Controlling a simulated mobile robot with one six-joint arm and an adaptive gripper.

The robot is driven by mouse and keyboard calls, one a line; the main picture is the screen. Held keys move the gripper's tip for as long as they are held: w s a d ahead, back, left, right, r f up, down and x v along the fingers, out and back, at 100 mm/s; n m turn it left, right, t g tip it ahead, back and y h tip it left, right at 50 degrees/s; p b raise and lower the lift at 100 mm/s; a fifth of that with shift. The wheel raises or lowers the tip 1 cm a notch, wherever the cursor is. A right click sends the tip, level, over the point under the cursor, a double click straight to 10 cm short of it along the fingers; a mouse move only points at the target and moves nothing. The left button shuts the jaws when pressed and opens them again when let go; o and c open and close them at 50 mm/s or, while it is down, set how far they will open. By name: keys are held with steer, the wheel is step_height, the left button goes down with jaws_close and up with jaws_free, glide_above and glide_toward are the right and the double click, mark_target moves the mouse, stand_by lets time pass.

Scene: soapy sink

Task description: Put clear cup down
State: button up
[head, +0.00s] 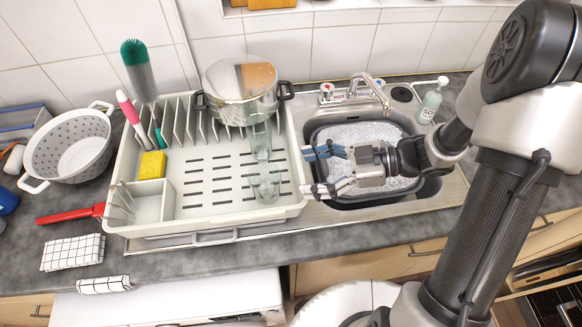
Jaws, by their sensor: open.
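A clear cup (265,186) stands in the right part of the pale dish rack (205,228), on its slotted floor. A second clear glass (260,140) is just behind it, in front of the pot. My gripper (309,172) is open, with its two fingers pointing left over the rack's right edge. The near clear cup is left of the fingertips, with a gap visible between them. Nothing shows between the fingers.
A steel pot (240,88) sits at the rack's back right. A yellow sponge (152,165) and brushes (138,75) are at the rack's left. The sudsy basin (365,133) lies under my gripper. A colander (68,150) stands far left. The rack's middle floor is clear.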

steer(key=shift+d+r, duration=0.15)
steer(key=shift+d, duration=0.35)
steer(key=w+d+r+m+t+h, duration=0.25)
steer(key=w+t+h, duration=0.2)
steer(key=w, duration=0.25)
steer(key=w+d+r+m+t+h, duration=0.1)
steer(key=w+d+r+t+h, duration=0.3)
steer(key=w, duration=0.3)
steer(key=s+d+r+m+t+h, duration=0.2)
steer(key=d+r+m+t+h, duration=0.1)
steer(key=d+r+m+h, duration=0.55)
steer(key=s+d+r+m+g, duration=0.2)
steer(key=s+d+m, duration=0.15)
steer(key=s, duration=0.65)
steer(key=s+a+f+m+g+y, duration=0.1)
steer(key=s+a+g, duration=0.1)
steer(key=s, duration=0.6)
steer(key=s+a+f+m+g+y, duration=0.1)
steer(key=s+a+f+m+g, duration=0.1)
steer(key=s+a, duration=0.3)
steer(key=s, duration=0.2)
steer(key=shift+s, duration=0.4)
steer(key=shift+c, duration=0.5)
